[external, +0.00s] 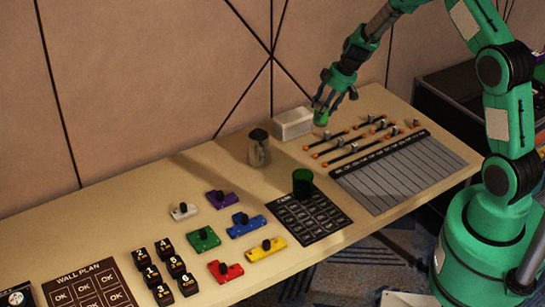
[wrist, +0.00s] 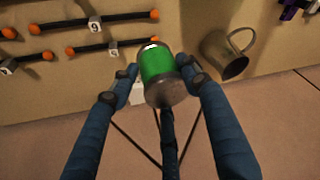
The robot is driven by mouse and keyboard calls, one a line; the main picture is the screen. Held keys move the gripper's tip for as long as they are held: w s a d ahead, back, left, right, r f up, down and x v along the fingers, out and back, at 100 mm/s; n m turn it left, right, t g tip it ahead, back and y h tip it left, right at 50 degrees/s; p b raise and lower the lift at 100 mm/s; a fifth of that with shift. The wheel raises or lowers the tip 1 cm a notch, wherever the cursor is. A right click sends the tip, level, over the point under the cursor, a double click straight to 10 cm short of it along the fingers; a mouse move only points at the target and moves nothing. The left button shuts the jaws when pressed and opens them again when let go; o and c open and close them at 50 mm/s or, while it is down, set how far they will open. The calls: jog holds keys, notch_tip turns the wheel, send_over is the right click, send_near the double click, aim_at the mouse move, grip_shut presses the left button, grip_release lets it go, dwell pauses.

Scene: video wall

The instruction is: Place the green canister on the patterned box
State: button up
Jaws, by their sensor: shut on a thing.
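My gripper (external: 324,105) is shut on the green canister (external: 321,118), near the back edge of the table. In the wrist view the canister (wrist: 158,66), bright green with a metal-coloured end, sits between the two fingertips (wrist: 157,76). A pale, whitish box (external: 292,123) stands just left of the canister in the external view; it is the only box-like block there, and its pattern is too faint to make out. In the wrist view a pale piece, likely this box (wrist: 138,95), shows partly hidden behind the left finger and canister. I cannot tell the gap between them.
A metal mug (external: 259,148) stands left of the pale box, and also shows in the wrist view (wrist: 222,60). Orange-ended rods (external: 345,152) lie to the right. Coloured blocks (external: 247,224) lie nearer the front.

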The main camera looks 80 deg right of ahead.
dwell(0.4)
send_over(294, 115)
jog(key=shift+d+f, duration=0.15)
jog(key=shift+f, duration=0.6)
jog(key=shift+f, duration=0.15)
jog(key=shift+f, duration=1.65)
jog(key=shift+f+b, duration=0.2)
jog(key=shift+b, duration=0.25)
jog(key=o, duration=1.3)
jog(key=shift+c, duration=0.2)
jog(key=shift+r, duration=0.1)
jog(key=shift+r, duration=0.1)
